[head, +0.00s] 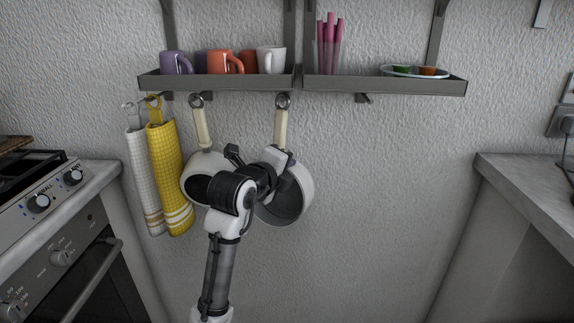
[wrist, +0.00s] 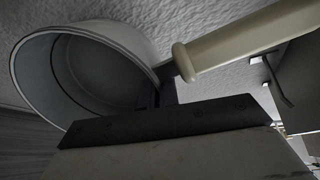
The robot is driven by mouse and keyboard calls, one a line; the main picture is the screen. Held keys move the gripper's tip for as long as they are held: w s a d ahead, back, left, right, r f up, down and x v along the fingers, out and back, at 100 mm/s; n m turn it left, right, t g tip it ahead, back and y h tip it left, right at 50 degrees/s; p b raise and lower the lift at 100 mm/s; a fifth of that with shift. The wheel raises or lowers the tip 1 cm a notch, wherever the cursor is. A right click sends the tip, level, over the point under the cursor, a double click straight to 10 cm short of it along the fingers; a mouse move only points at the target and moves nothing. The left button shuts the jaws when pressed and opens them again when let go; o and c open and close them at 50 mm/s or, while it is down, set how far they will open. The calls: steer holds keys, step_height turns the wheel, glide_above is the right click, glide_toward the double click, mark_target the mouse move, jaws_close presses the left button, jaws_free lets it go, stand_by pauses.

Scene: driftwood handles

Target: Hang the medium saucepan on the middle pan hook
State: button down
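A white saucepan (head: 305,187) with a cream handle (head: 281,128) hangs below the shelf. Its ring end is at the middle pan hook (head: 283,98); I cannot tell whether the hook bears its weight. My gripper (head: 277,160) is at the lower end of this handle, in front of the pan's left side. In the wrist view the pan's open bowl (wrist: 90,75) is at left and its handle (wrist: 245,38) runs up to the right. A dark gripper part (wrist: 165,120) lies just below the joint. The fingertips are hidden, so their grip is unclear.
Another cream-handled pan (head: 203,163) hangs left, partly behind my arm. A white towel (head: 143,170) and a yellow towel (head: 168,160) hang farther left. The right hook (head: 364,97) is empty. Mugs (head: 226,62) stand on the shelf above.

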steer(key=shift+r, duration=0.1)
steer(key=c, duration=1.6)
jaws_free()
steer(key=shift+s, duration=0.15)
steer(key=shift+s+d+f+b+v, duration=0.3)
steer(key=shift+d+v, duration=0.25)
steer(key=shift+v, duration=3.2)
steer(key=shift+s+d+f+b+v, duration=0.15)
steer(key=shift+s+d+f+v, duration=0.35)
steer(key=shift+v, duration=3.3)
steer(key=shift+s+d+f+b+v, duration=0.2)
steer(key=shift+d+v, duration=0.4)
steer(key=shift+v, duration=3.15)
steer(key=shift+w, duration=0.1)
